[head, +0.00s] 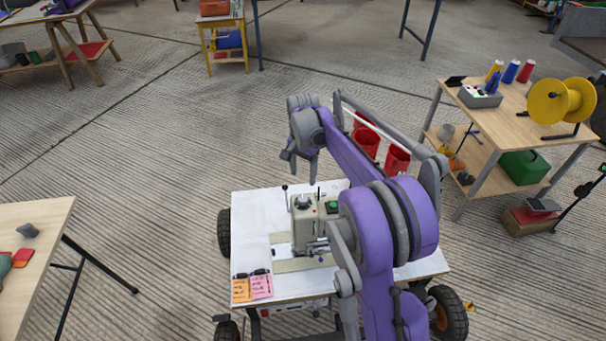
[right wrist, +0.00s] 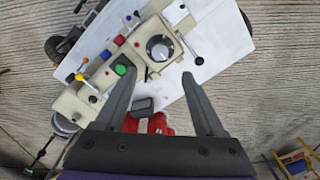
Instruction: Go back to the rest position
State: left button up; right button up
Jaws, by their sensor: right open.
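My right gripper (head: 301,168) is at the end of my purple and grey right arm, above the back part of a white-topped cart (head: 250,215). In the right wrist view its two dark fingers (right wrist: 159,76) are spread apart, with nothing held between them. Below them is a beige machine (head: 303,228) with a green button and a round dial; it also shows in the right wrist view (right wrist: 152,42). My arm covers the right part of the cart. My left gripper is out of view.
Orange and pink notes (head: 252,287) lie at the cart's front left. Red buckets (head: 397,158) are behind my arm. A wooden table (head: 515,105) with a yellow spool (head: 545,102) stands at right, another table (head: 35,215) at left. The floor left of the cart is clear.

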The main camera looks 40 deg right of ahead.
jog(key=s+a+r+n+t+p, duration=0.25)
jog(key=s+a+r+n, duration=0.45)
jog(key=a, duration=0.5)
jog(key=s+a+n+t+p, duration=0.1)
jog(key=s+a+n, duration=0.3)
jog(key=s, duration=0.4)
jog(key=s+a+n+t+p, duration=0.2)
jog(key=s+a+n+p, duration=0.1)
jog(key=s+a, duration=0.3)
jog(key=shift+s+f+n, duration=0.35)
jog(key=shift+s+n, duration=0.05)
jog(key=shift+s, duration=0.7)
